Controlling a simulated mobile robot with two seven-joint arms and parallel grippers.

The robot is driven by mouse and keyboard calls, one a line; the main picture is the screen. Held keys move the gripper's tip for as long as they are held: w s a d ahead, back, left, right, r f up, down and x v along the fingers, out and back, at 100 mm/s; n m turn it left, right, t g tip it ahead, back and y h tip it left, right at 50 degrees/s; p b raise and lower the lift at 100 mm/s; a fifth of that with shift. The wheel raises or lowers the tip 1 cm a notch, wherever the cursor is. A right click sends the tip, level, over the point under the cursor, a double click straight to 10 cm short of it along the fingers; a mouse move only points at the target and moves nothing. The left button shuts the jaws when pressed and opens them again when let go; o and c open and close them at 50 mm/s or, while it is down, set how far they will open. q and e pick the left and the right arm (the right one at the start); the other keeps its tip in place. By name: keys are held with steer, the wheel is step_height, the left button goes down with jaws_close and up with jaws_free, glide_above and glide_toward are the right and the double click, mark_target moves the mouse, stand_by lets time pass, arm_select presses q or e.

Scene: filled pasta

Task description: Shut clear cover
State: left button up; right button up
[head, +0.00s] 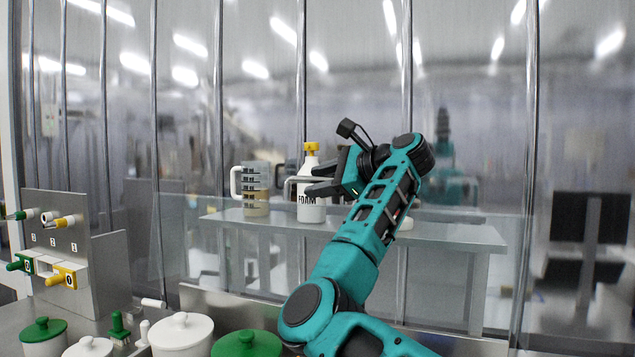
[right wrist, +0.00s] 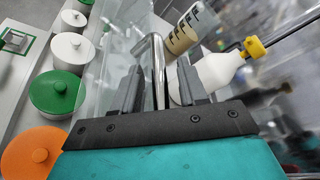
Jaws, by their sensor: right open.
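The clear cover (right wrist: 118,45) shows as a see-through sheet beside the row of lidded pots in the right wrist view. A shiny metal bar (right wrist: 154,62) with a bent top runs along its right side. My right gripper (right wrist: 158,75) is open, with its two fingers on either side of the bar in that view. I cannot tell whether they touch it. In the head view, my right gripper (head: 312,179) points left, in front of the white FOAM bottle (head: 311,205). The cover's outline is hard to make out there. My left gripper is out of view.
Pots with white (head: 181,333) and green (head: 245,345) lids stand at the front left; an orange-lidded pot (right wrist: 38,152) shows in the wrist view. A grey block with coloured taps (head: 62,240) stands left. A jug (head: 256,189) stands on the back table (head: 440,232). Vertical metal posts line the see-through wall.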

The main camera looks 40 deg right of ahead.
jaws_close()
stand_by(0.3)
steer(key=shift+a, duration=0.15)
